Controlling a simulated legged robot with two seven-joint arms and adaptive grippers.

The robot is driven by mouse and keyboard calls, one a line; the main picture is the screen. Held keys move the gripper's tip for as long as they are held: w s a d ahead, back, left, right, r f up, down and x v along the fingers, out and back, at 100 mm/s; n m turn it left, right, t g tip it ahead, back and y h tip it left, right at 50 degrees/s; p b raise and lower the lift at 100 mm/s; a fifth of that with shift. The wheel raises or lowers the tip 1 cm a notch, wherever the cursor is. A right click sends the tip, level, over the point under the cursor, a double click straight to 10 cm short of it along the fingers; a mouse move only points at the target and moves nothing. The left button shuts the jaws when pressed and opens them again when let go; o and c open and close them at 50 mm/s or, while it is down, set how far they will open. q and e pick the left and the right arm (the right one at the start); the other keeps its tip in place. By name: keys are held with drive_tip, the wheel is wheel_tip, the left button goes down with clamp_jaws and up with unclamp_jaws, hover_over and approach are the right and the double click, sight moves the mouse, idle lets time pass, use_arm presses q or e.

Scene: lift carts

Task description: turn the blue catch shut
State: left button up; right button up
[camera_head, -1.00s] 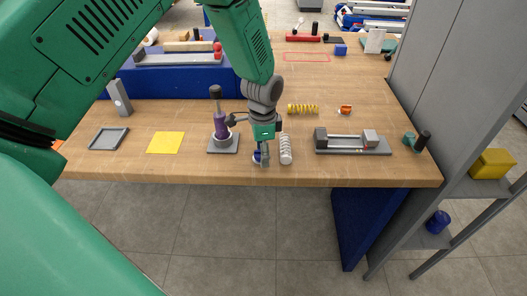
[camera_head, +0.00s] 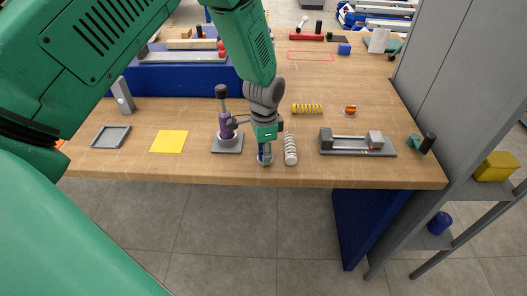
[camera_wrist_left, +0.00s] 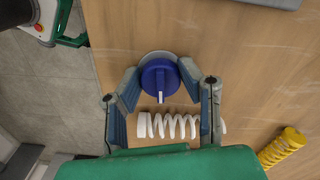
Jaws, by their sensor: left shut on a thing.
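The blue catch (camera_wrist_left: 159,76) is a round blue knob with a white pointer mark, on a grey round base near the table's front edge. In the left wrist view its mark points down, toward my palm. My left gripper (camera_wrist_left: 155,84) has one finger on each side of the knob and is shut on it. In the head view my left gripper (camera_head: 265,158) reaches down from above at the front edge, and the catch is mostly hidden behind its fingers. My right gripper is not in view.
A white spring (camera_head: 290,150) lies close to the right of my left gripper. A purple-handled tool on a grey plate (camera_head: 227,145) stands close to its left. A grey fixture (camera_head: 357,144) lies farther right, and a yellow square (camera_head: 169,141) at left.

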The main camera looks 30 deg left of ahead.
use_arm(q)
drive_tip(key=n, duration=0.2)
drive_tip(key=n+p, duration=0.1)
drive_tip(key=shift+w+d+r, duration=0.1)
drive_tip(key=shift+w+r, duration=0.2)
drive_tip(key=shift+w, duration=0.05)
drive_tip(key=n+p, duration=0.1)
drive_tip(key=n, duration=0.4)
drive_tip(key=n+p, duration=0.1)
drive_tip(key=n, duration=0.7)
drive_tip(key=shift+w+n+p, duration=0.1)
drive_tip(key=shift+n+p, duration=0.2)
drive_tip(key=shift+n, duration=0.3)
drive_tip(key=o, duration=1.1)
drive_tip(key=shift+f, duration=0.15)
drive_tip(key=shift+s, duration=0.2)
